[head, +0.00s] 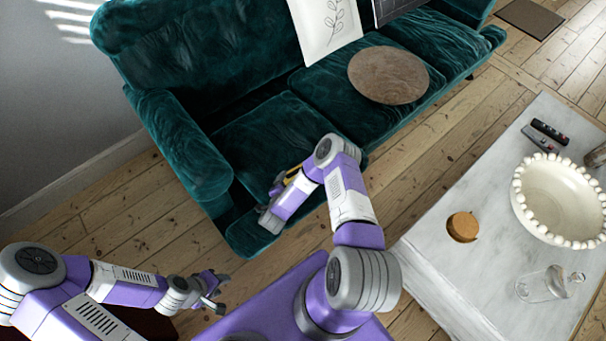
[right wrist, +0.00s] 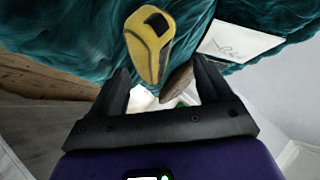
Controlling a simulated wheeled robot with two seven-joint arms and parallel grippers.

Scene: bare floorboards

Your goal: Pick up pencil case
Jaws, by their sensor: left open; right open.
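The pencil case, a yellow pouch with a black patch (right wrist: 149,48), lies on the green sofa seat in the right wrist view, just beyond and partly between my fingertips. In the head view only a small yellow sliver of it (head: 291,176) shows behind my right arm. My right gripper (head: 268,203) is open over the sofa's near seat, and its two fingers (right wrist: 161,66) show apart with nothing held. I cannot tell whether they touch the case. My left gripper (head: 216,291) is open and empty over the floor at lower left.
The green sofa (head: 256,140) holds a round brown cushion (head: 388,75) and a white leaf-print cushion (head: 326,25). A marble table (head: 470,230) at right carries a beaded bowl (head: 560,190), coasters (head: 462,227), remotes (head: 545,134) and a glass jar (head: 543,286). Floorboards between are clear.

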